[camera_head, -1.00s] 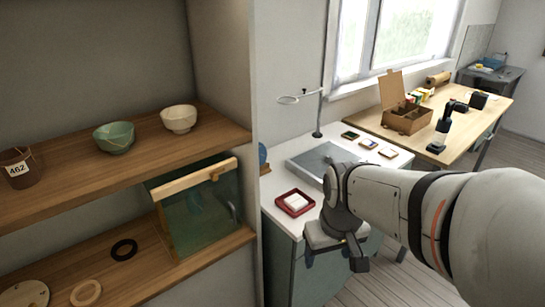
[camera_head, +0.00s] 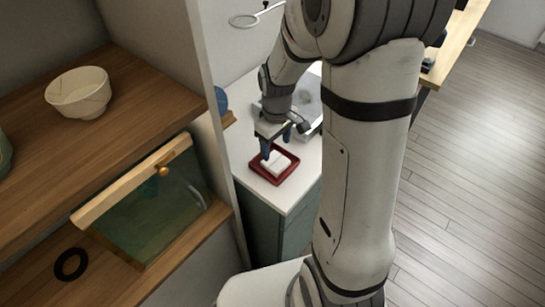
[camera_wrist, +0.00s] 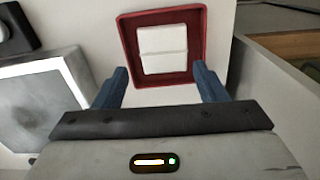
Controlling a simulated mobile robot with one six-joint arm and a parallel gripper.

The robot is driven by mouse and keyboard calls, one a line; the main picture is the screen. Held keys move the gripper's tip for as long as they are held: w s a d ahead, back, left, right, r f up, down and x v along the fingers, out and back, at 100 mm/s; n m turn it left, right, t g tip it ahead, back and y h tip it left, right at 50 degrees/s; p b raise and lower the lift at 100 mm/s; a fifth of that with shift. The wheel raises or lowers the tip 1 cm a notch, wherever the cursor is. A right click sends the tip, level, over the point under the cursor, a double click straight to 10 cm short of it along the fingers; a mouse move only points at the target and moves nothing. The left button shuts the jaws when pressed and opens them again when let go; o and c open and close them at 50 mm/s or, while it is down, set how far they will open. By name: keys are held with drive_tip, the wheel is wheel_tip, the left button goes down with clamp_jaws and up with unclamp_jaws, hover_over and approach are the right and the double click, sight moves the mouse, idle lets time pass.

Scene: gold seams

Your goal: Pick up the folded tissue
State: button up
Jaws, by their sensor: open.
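The folded tissue (camera_head: 277,163) is a white, flat rectangular pad lying in a small red tray (camera_head: 283,178) on the white counter. In the wrist view the tissue (camera_wrist: 163,49) shows a line across its middle, and the red tray (camera_wrist: 126,35) surrounds it on all sides. My gripper (camera_head: 277,150) is above the tray, close to the tissue. In the wrist view my gripper (camera_wrist: 160,80) is open and empty, its two blue fingers apart, with the tissue just beyond and between them. The exact height above the tissue is hard to tell.
A wooden shelf unit (camera_head: 110,145) with a cream bowl (camera_head: 79,92) and a glass-fronted box (camera_head: 155,205) stands left of the counter (camera_head: 244,147). A grey plate (camera_wrist: 37,98) lies beside the tray. A lamp ring (camera_head: 244,20) hangs above the counter.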

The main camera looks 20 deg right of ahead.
sight(275, 160)
wheel_tip(275, 160, down, 6)
drive_tip(key=shift+s+a+r, duration=0.15)
drive_tip(key=shift+r, duration=0.05)
drive_tip(key=c, duration=0.6)
